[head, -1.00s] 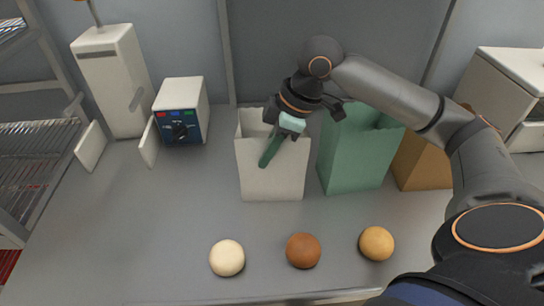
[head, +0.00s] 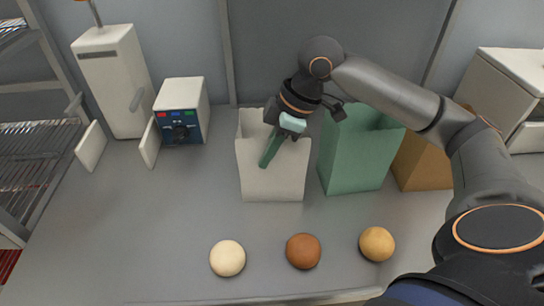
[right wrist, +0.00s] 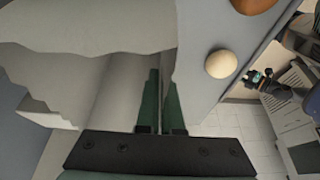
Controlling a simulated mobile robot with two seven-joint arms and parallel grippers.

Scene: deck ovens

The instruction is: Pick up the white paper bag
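The white paper bag (head: 270,172) stands upright and open-topped on the counter, left of the green bag. My right gripper (head: 271,150) reaches down to its front rim from above. One green finger shows in front of the bag's front wall; the other is hidden behind that wall in the head view. In the right wrist view the two green fingers (right wrist: 161,105) are close together, with the thin wall of the white bag (right wrist: 110,90) between them. The bag's base rests on the counter.
A green bag (head: 355,160) and a brown bag (head: 422,163) stand close on the right. Several buns, pale (head: 227,258), brown (head: 303,251) and golden (head: 377,244), lie in front. A blue-fronted control box (head: 181,120) and a wire rack (head: 40,165) are left.

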